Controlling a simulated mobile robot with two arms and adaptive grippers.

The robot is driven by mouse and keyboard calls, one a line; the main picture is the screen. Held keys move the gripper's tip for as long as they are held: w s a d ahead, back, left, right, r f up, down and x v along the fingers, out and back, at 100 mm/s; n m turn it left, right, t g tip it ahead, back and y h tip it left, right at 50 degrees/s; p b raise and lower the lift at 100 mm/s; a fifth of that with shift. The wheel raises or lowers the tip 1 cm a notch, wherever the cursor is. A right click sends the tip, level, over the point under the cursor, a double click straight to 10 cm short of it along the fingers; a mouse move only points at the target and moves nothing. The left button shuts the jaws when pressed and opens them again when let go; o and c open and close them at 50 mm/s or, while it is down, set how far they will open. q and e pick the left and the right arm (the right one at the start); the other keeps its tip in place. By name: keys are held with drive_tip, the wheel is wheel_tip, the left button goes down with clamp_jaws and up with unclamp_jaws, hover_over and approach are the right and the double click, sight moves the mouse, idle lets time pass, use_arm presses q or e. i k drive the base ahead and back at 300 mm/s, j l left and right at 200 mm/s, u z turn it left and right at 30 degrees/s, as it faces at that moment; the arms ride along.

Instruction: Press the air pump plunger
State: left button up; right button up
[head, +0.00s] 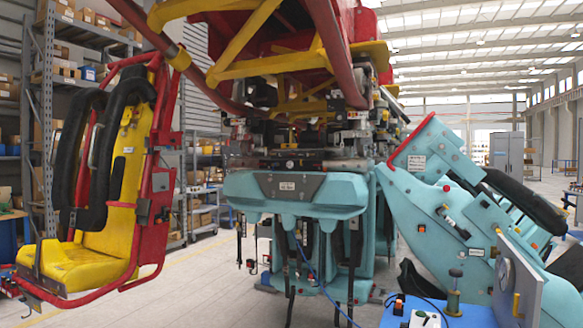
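A small upright device that looks like the air pump (453,301) stands at the bottom right, on a blue surface. It has a brass-coloured body and a dark round knob on top, which looks like the plunger (455,273). A gap with a thin stem shows between the knob and the body. Neither of my grippers is in the head view, so nothing is seen touching the pump.
The blue bench top (470,318) also carries a small button box (398,306) and a grey panel (516,280) right of the pump. Behind stand teal coaster seats (430,190). A yellow seat (75,262) hangs at left. Open floor (190,285) lies between.

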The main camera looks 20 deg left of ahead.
sight(457, 273)
drive_tip(key=i+j, duration=0.25)
drive_tip(key=i, duration=0.15)
drive_tip(key=i+j, duration=0.25)
drive_tip(key=i, duration=0.15)
drive_tip(key=i+j, duration=0.2)
drive_tip(key=i, duration=0.2)
drive_tip(key=z, duration=0.05)
